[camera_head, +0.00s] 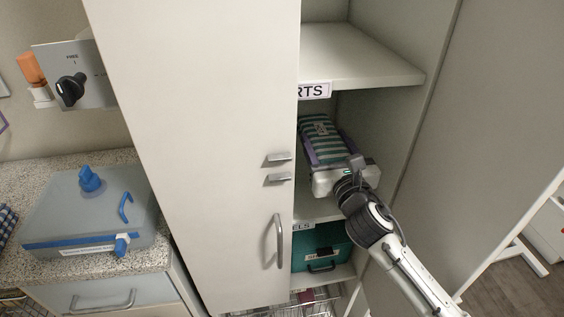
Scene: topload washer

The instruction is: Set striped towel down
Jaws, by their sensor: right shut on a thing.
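The striped towel (320,139), green and white and folded, is inside the cabinet's middle compartment. My right gripper (332,163) reaches in from the lower right and is shut on the near part of the towel; its fingers lie along the towel's edges. Whether the towel touches the shelf (309,208) below cannot be told, as the gripper body hides that part. My left gripper is not in view.
A tall cabinet door (205,130) covers the compartment's left side. A shelf with a label ending in "RTS" (314,91) is above. A teal bin (330,245) sits below. A lidded box (90,215) stands on the counter at left.

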